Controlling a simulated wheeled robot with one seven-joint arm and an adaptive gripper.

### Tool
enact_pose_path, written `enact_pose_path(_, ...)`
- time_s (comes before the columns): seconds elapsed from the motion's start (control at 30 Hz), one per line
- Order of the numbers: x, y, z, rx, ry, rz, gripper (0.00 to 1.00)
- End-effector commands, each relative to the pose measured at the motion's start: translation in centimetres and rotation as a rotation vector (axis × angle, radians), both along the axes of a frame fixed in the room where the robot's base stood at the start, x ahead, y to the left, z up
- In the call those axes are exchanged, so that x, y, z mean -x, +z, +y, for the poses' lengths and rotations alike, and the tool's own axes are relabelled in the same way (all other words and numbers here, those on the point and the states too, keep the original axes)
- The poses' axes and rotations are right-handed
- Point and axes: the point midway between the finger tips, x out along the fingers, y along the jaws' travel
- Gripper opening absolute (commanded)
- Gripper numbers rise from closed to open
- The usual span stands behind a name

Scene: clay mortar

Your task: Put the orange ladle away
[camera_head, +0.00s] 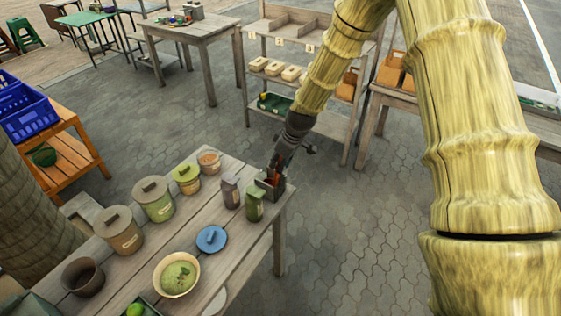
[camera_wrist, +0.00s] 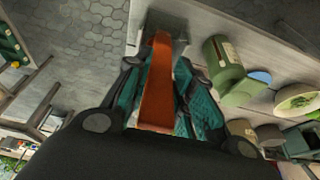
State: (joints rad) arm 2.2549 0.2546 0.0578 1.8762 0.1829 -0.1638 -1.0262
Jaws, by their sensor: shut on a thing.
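My gripper (camera_head: 279,162) is at the right corner of the near wooden table, just over a dark grey open box (camera_head: 280,188). The orange ladle (camera_wrist: 156,85) shows in the wrist view as a long flat orange strip between the teal finger pads, and my gripper is shut on it. Its far end reaches the grey box (camera_wrist: 166,24). In the head view a small orange-red part of the ladle (camera_head: 273,178) shows at the box opening. I cannot tell how deep it goes in; the rest of the ladle is hidden.
A green jar (camera_head: 254,203) and a grey-brown jar (camera_head: 230,190) stand close to the box. A blue lid (camera_head: 211,239), a bowl of green soup (camera_head: 176,275) and several lidded pots share the table. Shelves (camera_head: 318,45) stand behind; paving (camera_head: 345,235) right is clear.

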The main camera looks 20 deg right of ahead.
Motion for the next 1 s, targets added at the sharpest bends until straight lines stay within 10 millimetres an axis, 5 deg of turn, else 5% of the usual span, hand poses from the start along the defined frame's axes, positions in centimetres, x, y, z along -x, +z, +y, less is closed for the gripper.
enact_pose_path(0.43,-0.03,-0.04,-0.02,0.001,0.0,-0.001,0.0)
enact_pose_path(0.47,-0.03,-0.04,-0.02,0.001,0.0,-0.001,0.28)
enact_pose_path(0.6,-0.03,-0.04,-0.02,0.001,0.0,-0.001,0.49)
enact_pose_path(1.0,0.03,0.43,-0.1,0.0,0.0,-0.001,0.49)
